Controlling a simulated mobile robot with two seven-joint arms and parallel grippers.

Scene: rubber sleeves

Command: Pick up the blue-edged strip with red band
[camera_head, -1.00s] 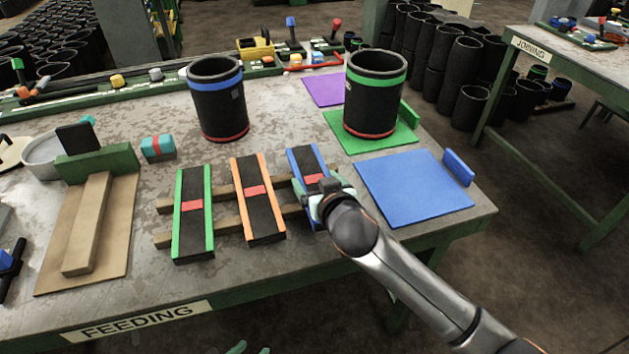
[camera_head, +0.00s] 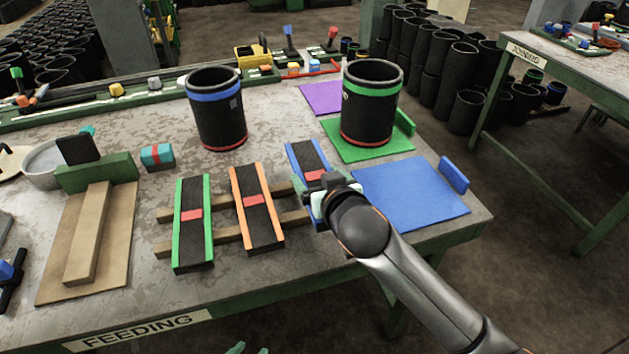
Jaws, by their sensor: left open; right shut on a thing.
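The blue-edged strip with a red band (camera_head: 308,158) is black with blue long edges, at the right end of the row. My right gripper (camera_head: 326,190) is shut on it near the red band and hides its lower part. The strip appears slightly above the wooden rails (camera_head: 293,216); the gap is hard to see. The green-edged strip (camera_head: 193,240) and orange-edged strip (camera_head: 258,210) lie across the rails to its left. Only the greenish tips of my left gripper (camera_head: 250,349) show at the bottom edge, open and away from the strips.
A blue mat (camera_head: 410,190) lies right of the strip, with a green mat (camera_head: 370,149) behind. A black cylinder with a green band (camera_head: 372,115) stands on the green mat. Another with a blue band (camera_head: 217,120) stands behind the strips. A wooden fixture (camera_head: 90,230) is at left.

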